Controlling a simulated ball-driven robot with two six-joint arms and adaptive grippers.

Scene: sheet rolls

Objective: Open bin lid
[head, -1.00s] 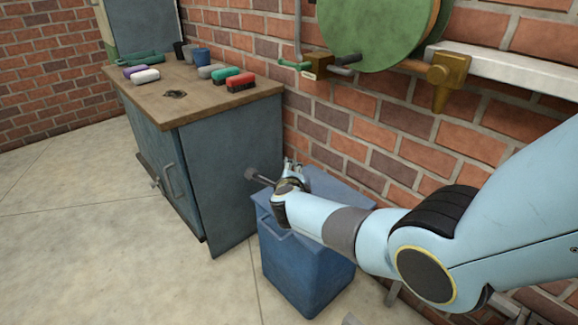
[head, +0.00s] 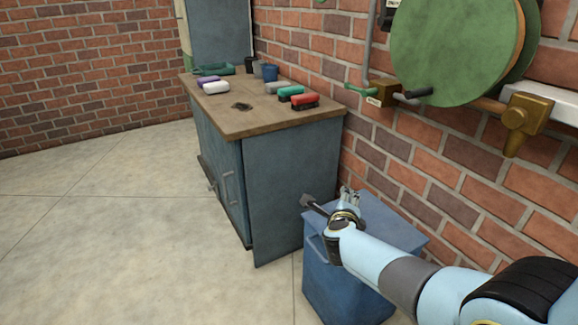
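The blue bin (head: 345,285) stands on the floor against the brick wall, right of the cabinet. Its flat blue lid (head: 385,222) lies down on it and looks shut. A handle-like bar shows on the bin's left front side, below the lid. My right gripper (head: 349,193) is over the lid's left rear part, partly covering it, with its small fingers pointing away from me. Whether it touches the lid or is open or shut I cannot tell. A dark rod with a grey knob (head: 308,200) sticks out left of the gripper. My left gripper is out of view.
A blue-grey cabinet (head: 290,185) with a wooden top stands close on the bin's left. Brushes and cups, including a red brush (head: 305,101), sit on it. A green wheel (head: 440,50) hangs on the wall above. The floor at left is clear.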

